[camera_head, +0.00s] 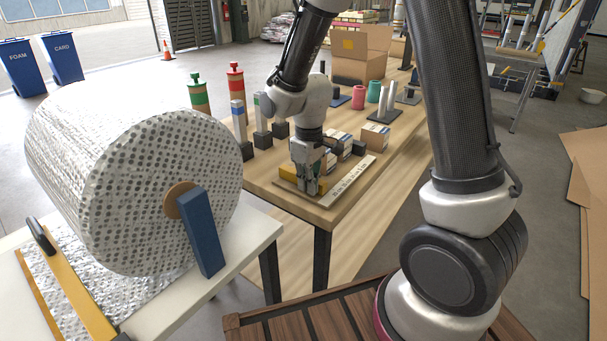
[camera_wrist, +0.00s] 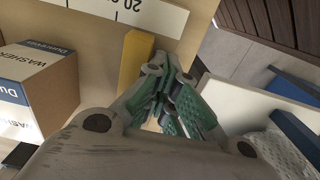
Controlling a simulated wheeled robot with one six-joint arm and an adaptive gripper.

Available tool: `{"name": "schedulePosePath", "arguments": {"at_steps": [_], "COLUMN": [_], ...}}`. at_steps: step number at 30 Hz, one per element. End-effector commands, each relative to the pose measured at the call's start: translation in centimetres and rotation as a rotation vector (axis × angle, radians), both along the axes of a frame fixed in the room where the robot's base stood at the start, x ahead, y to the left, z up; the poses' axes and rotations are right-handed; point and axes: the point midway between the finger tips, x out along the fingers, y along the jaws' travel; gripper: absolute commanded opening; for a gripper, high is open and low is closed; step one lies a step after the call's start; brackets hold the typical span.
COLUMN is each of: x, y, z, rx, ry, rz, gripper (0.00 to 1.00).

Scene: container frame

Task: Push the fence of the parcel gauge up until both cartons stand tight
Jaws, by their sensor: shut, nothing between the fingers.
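The yellow fence (camera_wrist: 138,62) lies across the gauge below the printed scale in the wrist view. In the head view the fence (camera_head: 288,171) is partly hidden by my gripper. My gripper (camera_head: 309,188) is shut and empty, low over the near end of the gauge board. In the wrist view my gripper (camera_wrist: 170,78) is right beside the fence, on the side away from the cartons; I cannot tell whether they touch. A carton labelled washers (camera_wrist: 40,80) stands left of the fence with bare board between them. In the head view a carton (camera_head: 342,142) shows behind my gripper; the other is mostly hidden.
The white scale strip (camera_head: 352,179) runs along the gauge. Dark-based posts (camera_head: 239,125) stand left on the wooden table (camera_head: 400,145). Pink and teal rolls (camera_head: 374,91) and an open cardboard box (camera_head: 358,55) are farther back. A large bubble-wrap roll (camera_head: 120,175) stands left of the table.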

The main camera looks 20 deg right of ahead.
Motion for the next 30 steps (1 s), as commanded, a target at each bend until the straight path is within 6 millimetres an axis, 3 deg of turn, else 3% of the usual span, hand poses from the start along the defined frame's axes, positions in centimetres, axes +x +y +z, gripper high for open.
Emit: {"name": "schedulePosePath", "arguments": {"at_steps": [7, 30], "x": [-0.1, 1.1], "y": [0.0, -1.6], "z": [-1.0, -1.0], "rx": [-0.001, -0.001], "ry": [0.001, 0.001], "rz": [0.000, -0.001], "gripper": [0.00, 0.00]}}
